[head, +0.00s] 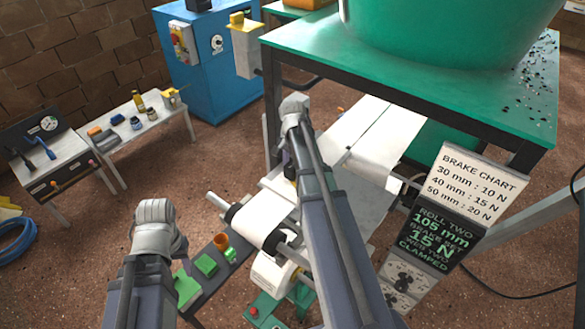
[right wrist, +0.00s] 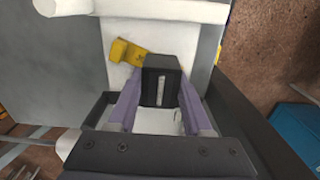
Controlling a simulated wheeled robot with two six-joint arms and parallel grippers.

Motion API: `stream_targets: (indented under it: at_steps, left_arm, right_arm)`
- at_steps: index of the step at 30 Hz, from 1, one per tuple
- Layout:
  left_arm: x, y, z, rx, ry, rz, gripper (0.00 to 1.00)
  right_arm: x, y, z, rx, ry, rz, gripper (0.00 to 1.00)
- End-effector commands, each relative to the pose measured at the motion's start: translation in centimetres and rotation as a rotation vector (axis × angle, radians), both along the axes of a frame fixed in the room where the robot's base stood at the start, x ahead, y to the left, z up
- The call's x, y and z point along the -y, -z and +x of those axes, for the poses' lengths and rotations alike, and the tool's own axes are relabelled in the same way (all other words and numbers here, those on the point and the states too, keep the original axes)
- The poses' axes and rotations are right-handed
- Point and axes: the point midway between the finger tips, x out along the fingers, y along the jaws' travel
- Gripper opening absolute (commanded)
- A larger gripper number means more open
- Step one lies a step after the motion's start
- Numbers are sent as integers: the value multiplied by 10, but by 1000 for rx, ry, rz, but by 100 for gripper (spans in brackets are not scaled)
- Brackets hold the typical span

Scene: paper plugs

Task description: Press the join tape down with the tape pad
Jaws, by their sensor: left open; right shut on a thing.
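My right gripper (right wrist: 160,88) is shut on a black block with a pale stripe, the tape pad (right wrist: 172,66). The pad is held over white paper web (right wrist: 128,22) in the right wrist view. A yellow piece with dark marks (right wrist: 126,51), which looks like the join tape, lies on the paper just beyond the pad's upper left. I cannot tell whether the pad touches the paper. In the head view my right arm covers this spot. My left gripper (head: 155,228) is away to the left, open; its wrist hides the fingers.
The paper web (head: 370,135) runs under a green-topped table (head: 310,40) bearing a big green tub. A paper roll (head: 262,218) sits in front. A brake chart sign (head: 478,180) stands right. A low table with green blocks (head: 206,265) is near my left arm.

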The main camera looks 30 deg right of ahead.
Motion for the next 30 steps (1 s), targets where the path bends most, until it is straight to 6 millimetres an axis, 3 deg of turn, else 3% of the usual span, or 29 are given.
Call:
stream_targets:
  at_steps: [19,30]
  left_arm:
    - [0,-54,0,0,-1,0,48]
    - [0,-56,0,0,-2,-1,48]
  right_arm:
    - [0,-54,0,0,0,0,5]
    - [0,-56,0,0,0,0,5]
